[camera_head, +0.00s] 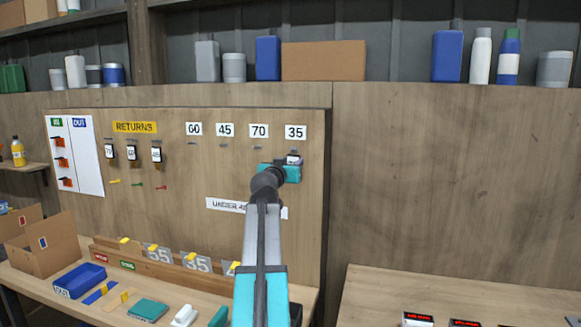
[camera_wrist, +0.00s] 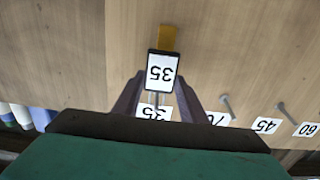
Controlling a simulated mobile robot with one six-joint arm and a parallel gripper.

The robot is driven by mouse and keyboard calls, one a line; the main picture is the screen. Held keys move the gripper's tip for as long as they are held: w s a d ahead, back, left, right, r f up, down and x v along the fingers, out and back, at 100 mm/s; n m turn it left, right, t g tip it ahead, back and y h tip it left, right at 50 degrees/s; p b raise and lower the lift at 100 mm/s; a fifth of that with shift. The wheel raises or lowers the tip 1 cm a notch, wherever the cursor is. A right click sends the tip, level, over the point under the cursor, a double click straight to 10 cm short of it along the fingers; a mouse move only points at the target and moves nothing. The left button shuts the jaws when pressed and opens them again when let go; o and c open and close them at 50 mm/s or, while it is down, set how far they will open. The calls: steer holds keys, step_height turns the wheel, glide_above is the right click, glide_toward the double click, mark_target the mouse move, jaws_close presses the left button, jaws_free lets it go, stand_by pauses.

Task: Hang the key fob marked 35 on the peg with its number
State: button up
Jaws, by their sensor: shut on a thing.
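The key fob marked 35 (camera_wrist: 161,70) is a white-faced, dark-edged tag with a yellow part (camera_wrist: 167,38) beyond it; it appears upside down in the wrist view. My gripper (camera_wrist: 160,82) is shut on the fob, one finger on each side. In the head view my gripper (camera_head: 292,164) is at the board just below the 35 label (camera_head: 295,132). In the wrist view the 35 label (camera_wrist: 154,112) is partly covered, with a grey peg (camera_wrist: 154,98) in front of it, close to the fob. Whether the fob is on the peg I cannot tell.
Labels 60 (camera_head: 194,129), 45 (camera_head: 225,130) and 70 (camera_head: 259,131) have bare pegs beneath. Three fobs hang under the RETURNS sign (camera_head: 134,127) to the left. A bench (camera_head: 215,300) with a blue tray (camera_head: 80,281) and small items lies below.

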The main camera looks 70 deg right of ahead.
steer(key=shift+d+b, duration=0.15)
steer(key=shift+b, duration=0.2)
stand_by(0.6)
steer(key=o, duration=1.3)
steer(key=shift+c, duration=0.2)
steer(key=a+b, duration=0.4)
steer(key=a, duration=1)
steer(key=shift+s, duration=0.4)
steer(key=shift+d, duration=0.1)
